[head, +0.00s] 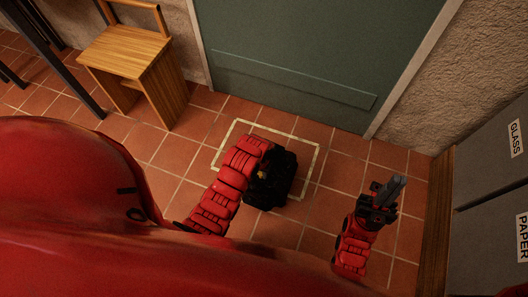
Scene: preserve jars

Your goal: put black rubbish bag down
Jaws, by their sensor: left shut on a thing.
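The black rubbish bag (279,180) is a dark, lumpy bundle in the middle of the head view. It overlaps the lower part of a pale square outline (316,165) marked on the floor. My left gripper (263,173) is at the bag's top left, mostly hidden by its own red arm, and is shut on the bag. I cannot tell whether the bag touches the floor. My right gripper (392,190) is away to the right, over bare tiles, with nothing visible in it. Its fingers are seen at an angle that does not show their gap.
A green door (290,60) stands behind the square. A wooden chair (130,55) is at the upper left. Grey bins labelled GLASS (488,150) and PAPER (490,235) line the right side.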

